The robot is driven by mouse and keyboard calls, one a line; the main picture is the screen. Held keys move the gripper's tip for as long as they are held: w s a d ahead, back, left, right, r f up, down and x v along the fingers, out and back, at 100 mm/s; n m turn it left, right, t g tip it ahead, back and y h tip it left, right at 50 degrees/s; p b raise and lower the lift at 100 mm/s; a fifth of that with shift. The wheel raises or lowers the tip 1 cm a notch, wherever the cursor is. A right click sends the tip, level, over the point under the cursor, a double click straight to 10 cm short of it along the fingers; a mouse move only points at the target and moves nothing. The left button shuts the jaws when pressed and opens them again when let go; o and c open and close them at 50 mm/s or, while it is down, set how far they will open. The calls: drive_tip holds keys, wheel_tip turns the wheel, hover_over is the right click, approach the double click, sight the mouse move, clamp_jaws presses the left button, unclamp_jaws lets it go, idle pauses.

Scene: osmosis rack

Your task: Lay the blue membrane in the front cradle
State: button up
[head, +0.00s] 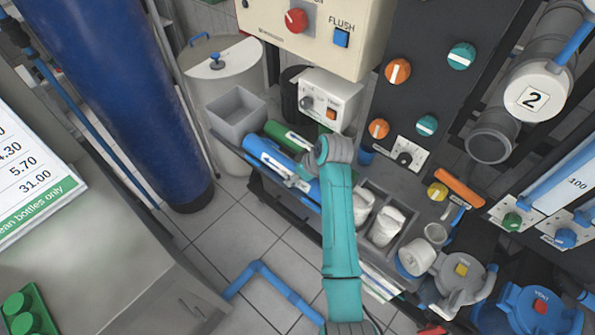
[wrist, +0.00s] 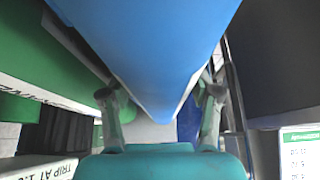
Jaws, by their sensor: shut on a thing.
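The blue membrane (head: 262,152) is a blue cylinder with a white arrow label, lying slanted at the front of the rack shelf in the head view. It fills the upper middle of the wrist view (wrist: 155,45). My gripper (wrist: 160,108) has a finger on each side of it and is shut on it. The green membrane (head: 286,134) lies just behind, roughly parallel, and shows at the left of the wrist view (wrist: 30,40). The front cradle is hidden under the blue membrane; I cannot tell whether they touch.
A grey open bin (head: 236,112) stands left of the membranes. A white control box (head: 327,97) stands close behind them. White cups (head: 385,226) sit in holders to the right. A tall blue column (head: 125,90) rises at left.

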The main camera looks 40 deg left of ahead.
drive_tip(key=shift+f, duration=0.1)
idle(0.3)
drive_tip(key=o, duration=1.5)
wheel_tip(320, 180, up, 10)
